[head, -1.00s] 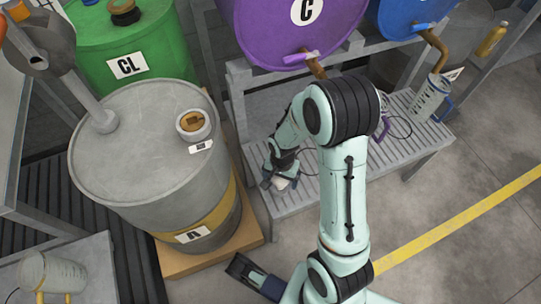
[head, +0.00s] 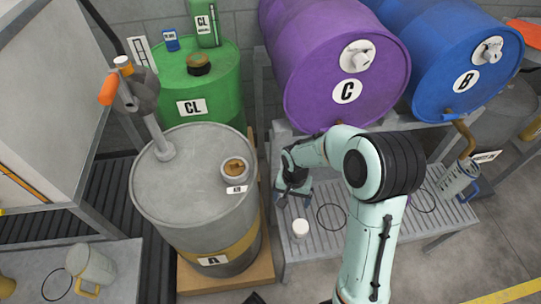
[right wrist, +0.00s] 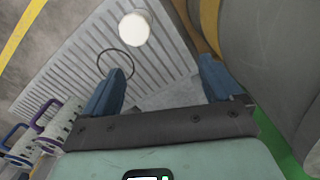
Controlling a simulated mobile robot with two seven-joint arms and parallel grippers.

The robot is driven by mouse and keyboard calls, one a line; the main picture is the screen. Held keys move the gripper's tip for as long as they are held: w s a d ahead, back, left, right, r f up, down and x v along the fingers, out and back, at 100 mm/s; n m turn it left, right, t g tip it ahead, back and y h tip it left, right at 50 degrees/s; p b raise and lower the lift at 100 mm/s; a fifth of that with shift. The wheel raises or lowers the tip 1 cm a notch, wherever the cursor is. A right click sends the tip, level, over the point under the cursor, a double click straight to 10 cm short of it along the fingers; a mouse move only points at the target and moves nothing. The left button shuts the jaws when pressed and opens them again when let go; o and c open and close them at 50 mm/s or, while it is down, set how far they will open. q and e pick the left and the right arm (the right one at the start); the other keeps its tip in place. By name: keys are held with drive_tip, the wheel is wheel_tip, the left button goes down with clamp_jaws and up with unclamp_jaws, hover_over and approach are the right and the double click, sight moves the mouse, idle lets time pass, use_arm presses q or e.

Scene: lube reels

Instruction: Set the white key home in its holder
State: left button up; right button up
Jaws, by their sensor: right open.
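A small white cylinder (head: 300,229), which I take for the white key, stands upright on the slatted grey bench (head: 345,242) near its left end. It also shows in the right wrist view (right wrist: 135,28), beyond the fingertips and apart from them. My right gripper (head: 292,195) is over the bench, behind the white piece in the head view. Its two blue fingers (right wrist: 162,85) are wide apart with nothing between them. I cannot make out a separate holder. A dark sliver at the head view's bottom edge may be my left gripper (head: 254,298); its jaws do not show.
Grey drum A (head: 180,195) stands left of the bench, with a pump and an open bung collar on top. Purple drum C (head: 325,65) and blue drum B (head: 440,60) lie above the bench. A clear jug (head: 458,180) stands at its right. Thin dark rings lie on the slats.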

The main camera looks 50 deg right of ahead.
use_arm(q)
wheel_tip(320, 180, up, 8)
drive_tip(key=w+p, duration=0.1)
drive_tip(key=p, duration=0.6)
drive_tip(key=shift+w, duration=0.2)
use_arm(e)
drive_tip(key=w+a+r+n, duration=0.2)
drive_tip(key=w+r+n, duration=0.4)
drive_tip(key=r, duration=0.8)
drive_tip(key=shift+w, duration=0.85)
use_arm(q)
drive_tip(key=shift+r, duration=0.1)
use_arm(e)
drive_tip(key=shift+a, duration=0.1)
